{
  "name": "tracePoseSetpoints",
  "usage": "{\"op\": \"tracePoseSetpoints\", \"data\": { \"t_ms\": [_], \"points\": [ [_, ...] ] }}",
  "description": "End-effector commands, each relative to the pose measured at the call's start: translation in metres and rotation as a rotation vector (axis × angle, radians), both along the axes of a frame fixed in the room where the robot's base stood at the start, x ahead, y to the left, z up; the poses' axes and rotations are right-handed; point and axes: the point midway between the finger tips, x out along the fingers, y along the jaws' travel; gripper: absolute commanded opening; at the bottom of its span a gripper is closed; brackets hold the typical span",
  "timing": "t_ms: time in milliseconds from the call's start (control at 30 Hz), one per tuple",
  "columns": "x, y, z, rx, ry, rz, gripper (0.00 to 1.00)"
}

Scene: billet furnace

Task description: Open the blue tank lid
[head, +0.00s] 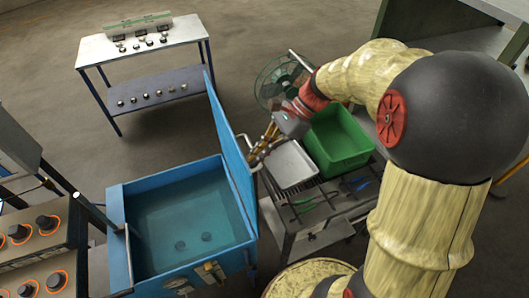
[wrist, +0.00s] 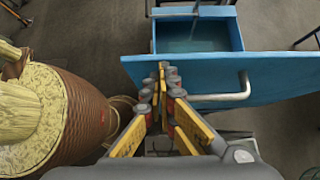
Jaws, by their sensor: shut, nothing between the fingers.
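The blue tank (head: 120,215) stands at the lower middle of the head view, filled with water. Its blue lid (head: 228,140) is raised, standing steeply along the tank's right side, so the tank is open. In the wrist view the lid (wrist: 285,85) spans the upper middle and right, with the tank (wrist: 240,38) beyond it. A pale bar handle (wrist: 235,95) is on the lid's near face. My gripper (head: 258,156) is on the lid's outer side. In the wrist view its fingertips (wrist: 162,70) are together and empty, close to the lid, left of the handle. Contact with the lid is unclear.
A cart right of the tank holds a grey tray (head: 291,165), a green bin (head: 338,140) and tools, below my arm. A fan (head: 280,82) stands behind. A table (head: 150,46) is at the back left. Glowing orange-ringed billets (head: 47,222) are at the left.

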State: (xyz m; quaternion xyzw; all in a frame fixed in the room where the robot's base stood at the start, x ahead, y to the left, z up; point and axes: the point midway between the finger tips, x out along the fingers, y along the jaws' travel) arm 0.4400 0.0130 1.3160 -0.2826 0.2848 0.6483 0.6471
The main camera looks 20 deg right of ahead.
Motion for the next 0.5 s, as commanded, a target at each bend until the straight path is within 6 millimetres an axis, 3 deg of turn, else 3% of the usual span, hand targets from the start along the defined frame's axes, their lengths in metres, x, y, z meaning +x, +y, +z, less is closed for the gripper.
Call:
{"op": "tracePoseSetpoints", "data": {
  "t_ms": [300,500],
  "points": [
    [-0.001,0.056,0.003,-0.104,0.0,0.007,0.0],
    [-0.001,0.075,0.001,-0.143,-0.002,0.003,0.0]
  ]
}}
